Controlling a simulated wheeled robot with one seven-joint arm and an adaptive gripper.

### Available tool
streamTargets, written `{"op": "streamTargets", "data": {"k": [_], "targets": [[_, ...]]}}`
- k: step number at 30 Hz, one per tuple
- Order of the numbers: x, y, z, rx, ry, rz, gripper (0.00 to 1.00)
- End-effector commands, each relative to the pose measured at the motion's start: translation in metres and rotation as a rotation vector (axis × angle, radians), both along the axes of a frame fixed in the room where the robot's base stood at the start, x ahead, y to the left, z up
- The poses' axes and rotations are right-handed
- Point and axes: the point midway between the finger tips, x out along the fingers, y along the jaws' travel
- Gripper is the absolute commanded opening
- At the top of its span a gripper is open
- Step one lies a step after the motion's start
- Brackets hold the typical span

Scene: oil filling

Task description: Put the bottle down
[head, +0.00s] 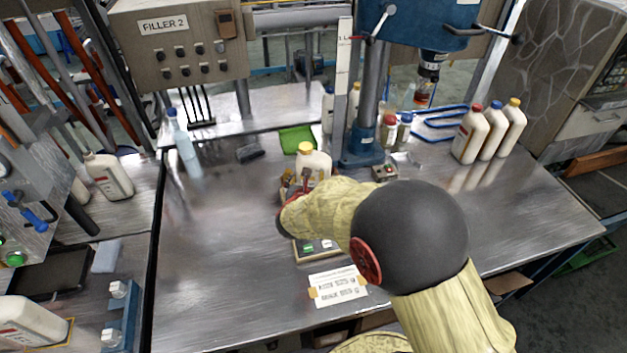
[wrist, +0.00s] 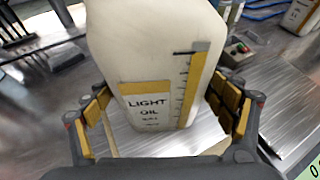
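The bottle (head: 314,163) is a cream jug with a yellow cap, near the middle of the bench in the head view. In the wrist view the bottle (wrist: 150,60) fills the middle, with a "LIGHT OIL" label and a yellow level strip facing me. My gripper (wrist: 165,100) has its yellow-padded fingers on both sides of the bottle, their far pads against its sides. It looks shut on it. In the head view my gripper (head: 301,188) is partly hidden behind my arm. The bottle's base is hidden there, so I cannot tell whether it touches the surface below.
A green pad (head: 297,139) lies behind the bottle. The blue filler column (head: 365,130) stands behind right. Several capped jugs (head: 490,132) stand at right. A label card (head: 338,286) lies in front. The metal bench (head: 215,250) is clear at left.

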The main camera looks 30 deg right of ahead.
Motion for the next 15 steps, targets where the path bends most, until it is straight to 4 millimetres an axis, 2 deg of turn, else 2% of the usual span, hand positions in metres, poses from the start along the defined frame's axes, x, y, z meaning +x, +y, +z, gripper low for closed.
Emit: {"op": "streamTargets", "data": {"k": [5,15], "targets": [[0.0,0.0,0.0001,0.0,0.0,0.0,0.95],[-0.0001,-0.0001,0.0009,0.0,0.0,0.0,0.95]]}}
